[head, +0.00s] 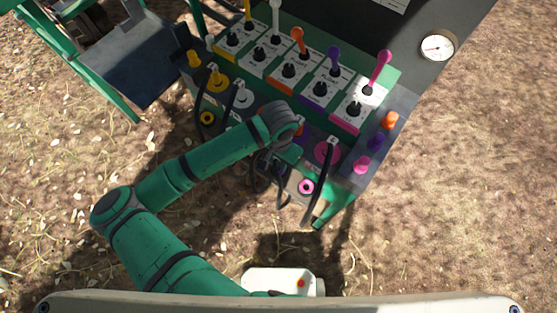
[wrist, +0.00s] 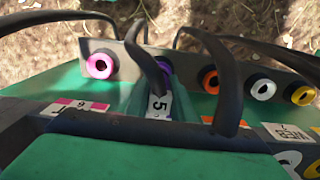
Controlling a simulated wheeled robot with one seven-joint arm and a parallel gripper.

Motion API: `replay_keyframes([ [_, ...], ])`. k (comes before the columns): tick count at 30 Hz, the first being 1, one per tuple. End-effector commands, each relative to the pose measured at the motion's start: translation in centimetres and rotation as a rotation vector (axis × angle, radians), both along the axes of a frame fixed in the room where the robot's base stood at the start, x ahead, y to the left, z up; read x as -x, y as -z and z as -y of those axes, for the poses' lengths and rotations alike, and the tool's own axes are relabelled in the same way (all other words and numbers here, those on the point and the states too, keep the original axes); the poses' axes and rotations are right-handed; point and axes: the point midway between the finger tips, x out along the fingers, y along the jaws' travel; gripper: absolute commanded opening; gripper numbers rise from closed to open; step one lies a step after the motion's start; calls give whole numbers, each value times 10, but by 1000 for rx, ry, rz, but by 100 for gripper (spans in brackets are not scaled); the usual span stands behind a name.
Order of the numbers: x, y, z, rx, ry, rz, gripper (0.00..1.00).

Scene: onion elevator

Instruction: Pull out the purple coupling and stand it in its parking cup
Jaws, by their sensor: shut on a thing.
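My gripper (wrist: 158,108) is shut around a coupling with a white tag marked 5 (wrist: 159,104). A dark hose rises from it in the wrist view. The coupling's own body is mostly hidden, so its colour and whether it is still seated cannot be told. A purple ring (wrist: 164,66), likely the purple parking cup, shows behind the hose between the pink and orange rings and is partly covered. In the head view my gripper (head: 292,152) is over the lower front of the console, its fingers largely hidden by my wrist.
The pink ring (wrist: 100,65), orange ring (wrist: 208,79), white ring (wrist: 263,89) and yellow ring (wrist: 302,96) line the same edge. Dark hoses arch close by. Upright levers, including the purple lever (head: 334,56), stand behind. A pink coupling (head: 325,152) is close on the right.

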Motion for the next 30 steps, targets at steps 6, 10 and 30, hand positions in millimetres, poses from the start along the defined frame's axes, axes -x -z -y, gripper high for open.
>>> replay_keyframes([
  [6,0,3,0,0,0,0,0],
  [10,0,6,0,1,0,-1,0],
  [30,0,11,0,0,0,0,0],
])
